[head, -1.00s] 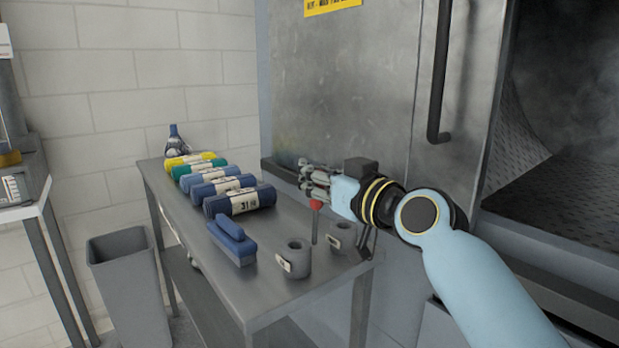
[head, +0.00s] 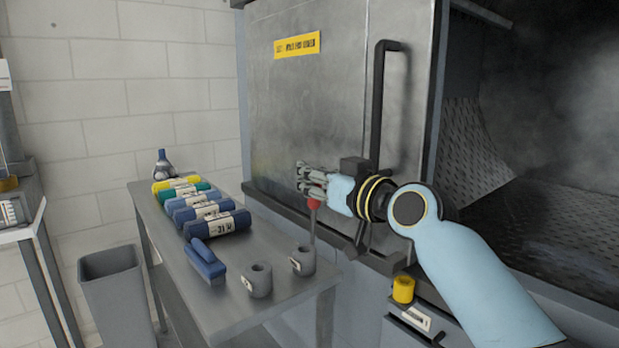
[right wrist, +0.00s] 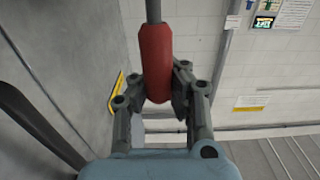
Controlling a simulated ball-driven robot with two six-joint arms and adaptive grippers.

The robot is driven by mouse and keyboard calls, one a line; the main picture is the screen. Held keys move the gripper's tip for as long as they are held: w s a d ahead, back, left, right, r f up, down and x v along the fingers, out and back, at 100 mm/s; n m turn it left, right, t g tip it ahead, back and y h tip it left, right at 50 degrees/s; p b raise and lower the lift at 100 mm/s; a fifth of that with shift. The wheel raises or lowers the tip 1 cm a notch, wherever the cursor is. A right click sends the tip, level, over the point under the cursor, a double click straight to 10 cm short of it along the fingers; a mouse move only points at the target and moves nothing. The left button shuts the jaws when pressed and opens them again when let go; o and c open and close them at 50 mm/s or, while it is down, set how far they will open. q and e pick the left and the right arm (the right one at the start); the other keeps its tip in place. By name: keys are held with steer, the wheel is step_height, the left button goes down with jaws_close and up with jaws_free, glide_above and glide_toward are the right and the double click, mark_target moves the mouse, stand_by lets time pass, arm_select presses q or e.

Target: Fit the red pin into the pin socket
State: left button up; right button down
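My right gripper (head: 312,180) is shut on the red pin (head: 314,204). The pin's red handle also shows between the fingers in the right wrist view (right wrist: 156,65), with its thin grey shaft running out at the top. In the head view the shaft hangs downward, close to upright, in front of the grey door. I cannot tell for sure which part is the pin socket. A yellow cylinder (head: 403,289) sits low on the washer front, below and right of the gripper, apart from the pin. My left gripper is not in view.
A steel table (head: 290,300) holds two grey cups (head: 258,280), a blue brush (head: 206,262), several rolled bundles (head: 218,224) and a bottle (head: 163,164). The washer door (head: 320,110) has a black handle (head: 376,100). A black lever with a label (head: 415,320) sits below the yellow cylinder.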

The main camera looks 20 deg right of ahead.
steer(key=shift+r+p, duration=0.45)
steer(key=shift+r, duration=0.3)
steer(key=shift+r+p, duration=0.9)
steer(key=shift+r, duration=0.25)
steer(key=shift+r+p, duration=1.3)
steer(key=shift+r, duration=0.3)
steer(key=shift+f, duration=0.2)
